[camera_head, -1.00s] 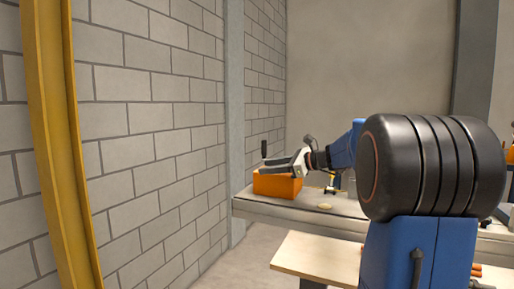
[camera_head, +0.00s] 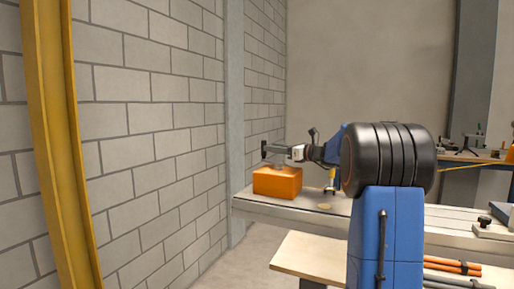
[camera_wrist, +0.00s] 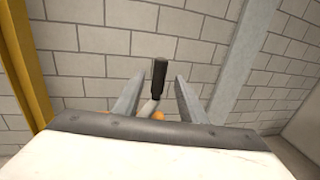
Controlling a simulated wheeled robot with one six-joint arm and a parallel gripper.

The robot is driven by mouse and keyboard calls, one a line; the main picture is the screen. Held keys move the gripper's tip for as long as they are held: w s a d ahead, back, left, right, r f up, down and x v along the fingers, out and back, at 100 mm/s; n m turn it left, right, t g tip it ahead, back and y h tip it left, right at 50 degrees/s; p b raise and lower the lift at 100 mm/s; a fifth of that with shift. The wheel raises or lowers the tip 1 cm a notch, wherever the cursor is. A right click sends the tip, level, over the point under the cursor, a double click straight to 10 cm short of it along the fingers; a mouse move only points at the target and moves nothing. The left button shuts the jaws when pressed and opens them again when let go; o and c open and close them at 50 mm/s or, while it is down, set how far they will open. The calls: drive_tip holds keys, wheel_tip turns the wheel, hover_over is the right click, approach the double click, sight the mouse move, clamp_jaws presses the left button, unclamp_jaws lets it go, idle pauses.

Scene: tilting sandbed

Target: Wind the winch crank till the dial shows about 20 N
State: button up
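An orange box (camera_head: 278,184), which looks like the winch body, sits at the left end of the grey bench. The black crank handle (camera_wrist: 159,78) stands upright in the wrist view, with a pale crank arm (camera_wrist: 149,107) below it and a bit of orange behind. In the head view the handle (camera_head: 263,149) shows as a small dark piece above the box's left side. My gripper (camera_head: 272,150) reaches it from the right, above the box. Its two fingers (camera_wrist: 158,86) are apart on either side of the handle, with gaps on both sides. I cannot see a dial.
The grey bench (camera_head: 336,222) also carries a small yellow disc (camera_head: 324,206) and a yellow-and-black item (camera_head: 332,181). A block wall (camera_head: 155,110) stands close on the left, with a yellow post (camera_head: 50,140) nearer. A wooden shelf (camera_head: 310,257) lies lower in front.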

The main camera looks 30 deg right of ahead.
drive_tip(key=x, duration=0.9)
drive_tip(key=shift+w+a, duration=0.1)
drive_tip(key=shift+a, duration=0.05)
drive_tip(key=shift+c, duration=0.7)
clamp_jaws()
